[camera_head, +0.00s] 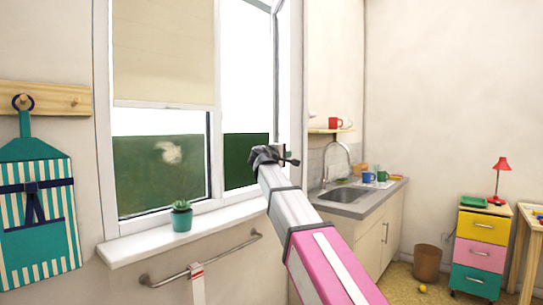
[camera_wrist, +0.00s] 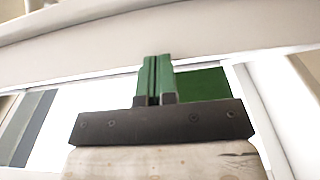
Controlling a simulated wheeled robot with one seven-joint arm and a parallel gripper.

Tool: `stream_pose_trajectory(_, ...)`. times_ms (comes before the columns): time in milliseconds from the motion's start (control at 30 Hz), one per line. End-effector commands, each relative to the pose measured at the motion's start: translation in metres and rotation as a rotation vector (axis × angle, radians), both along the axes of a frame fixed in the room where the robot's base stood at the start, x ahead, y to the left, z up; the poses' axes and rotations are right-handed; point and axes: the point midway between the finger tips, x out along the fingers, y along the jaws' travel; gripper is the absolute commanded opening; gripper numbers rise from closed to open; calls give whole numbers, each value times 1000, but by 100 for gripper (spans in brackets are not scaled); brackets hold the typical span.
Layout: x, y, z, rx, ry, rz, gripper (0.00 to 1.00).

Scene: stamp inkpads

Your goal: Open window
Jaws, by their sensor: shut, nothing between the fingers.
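The white-framed window (camera_head: 214,112) fills the upper middle of the head view. Its left pane is covered above by a beige blind (camera_head: 163,50). Its right part shows an angled white-framed sash (camera_head: 270,50) that seems to be swung away from the frame. My gripper (camera_head: 281,155) is in front of the right side of the window, by the frame's right edge; it hides what is behind it. In the wrist view, my gripper's green fingers (camera_wrist: 156,66) are together and empty, close to a white frame edge (camera_wrist: 200,52). I cannot tell if they touch it. No window handle shows clearly.
A white sill (camera_head: 140,246) with a potted succulent (camera_head: 181,216) lies below the window, above a towel rail (camera_head: 220,256). A sink counter (camera_head: 355,200) with mugs stands right of my arm. A coloured drawer unit (camera_head: 478,250) is at the far right.

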Motion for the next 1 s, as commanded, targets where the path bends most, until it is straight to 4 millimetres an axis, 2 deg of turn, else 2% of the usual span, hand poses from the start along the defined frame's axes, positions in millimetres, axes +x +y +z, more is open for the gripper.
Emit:
stream_pose_trajectory(100,0,-16,0,-1,0,-1,0)
stream_pose_trajectory(300,2,-29,0,-1,1,-2,0)
stream_pose_trajectory(800,2,-31,0,-1,1,-2,0)
stream_pose_trajectory(1000,-4,-31,0,0,0,-2,0)
